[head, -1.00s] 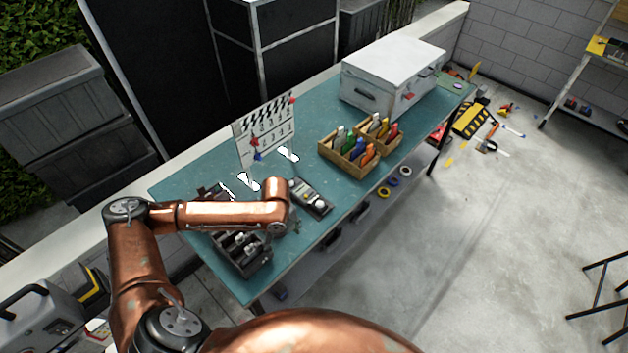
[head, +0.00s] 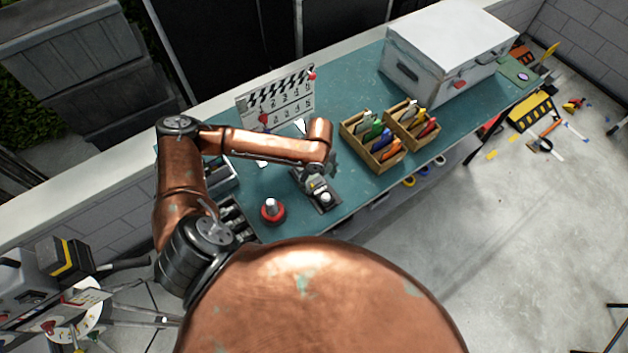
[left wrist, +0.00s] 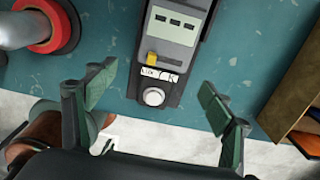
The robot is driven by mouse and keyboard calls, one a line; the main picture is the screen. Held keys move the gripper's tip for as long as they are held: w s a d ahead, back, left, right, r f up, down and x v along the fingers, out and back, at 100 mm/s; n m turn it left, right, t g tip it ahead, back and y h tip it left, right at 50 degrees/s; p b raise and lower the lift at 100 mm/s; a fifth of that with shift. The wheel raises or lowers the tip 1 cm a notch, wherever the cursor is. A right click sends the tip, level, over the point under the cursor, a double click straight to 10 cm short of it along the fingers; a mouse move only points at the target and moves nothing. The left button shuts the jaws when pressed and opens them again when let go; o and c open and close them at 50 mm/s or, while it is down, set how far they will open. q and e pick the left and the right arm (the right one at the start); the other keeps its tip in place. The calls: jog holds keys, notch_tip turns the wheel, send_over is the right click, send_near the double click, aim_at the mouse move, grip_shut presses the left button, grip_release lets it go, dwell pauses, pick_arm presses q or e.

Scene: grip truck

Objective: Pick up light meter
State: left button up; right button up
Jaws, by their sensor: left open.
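The light meter (head: 325,199) appears to be the dark handheld device lying on the teal table (head: 350,208). In the left wrist view, the light meter (left wrist: 167,62) shows a pale display, a yellow slider and a round white knob; its far end is cut off by the frame. My left gripper (head: 315,178) is over it in the head view, hiding part of it. In the left wrist view, my left gripper (left wrist: 158,95) is open, one green-padded finger on each side of the meter's near end, with nothing held. My right gripper is not in view.
A red-based object with a grey cylinder (head: 272,211) stands left of the meter. A clapperboard (head: 276,97) stands behind. Wooden boxes of coloured items (head: 371,151) sit to the right, with a white case (head: 450,52) beyond. The table's front edge is close to the meter.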

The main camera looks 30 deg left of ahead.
aim_at(317, 187)
pick_arm(q)
jog(key=shift+w+f, duration=0.2)
jog(key=shift+f, duration=0.25)
notch_tip(317, 187, down, 4)
jog(key=shift+w+a+r, duration=0.1)
jog(key=shift+a+r, duration=0.05)
jog(key=shift+f, duration=0.5)
jog(key=c, duration=1.5)
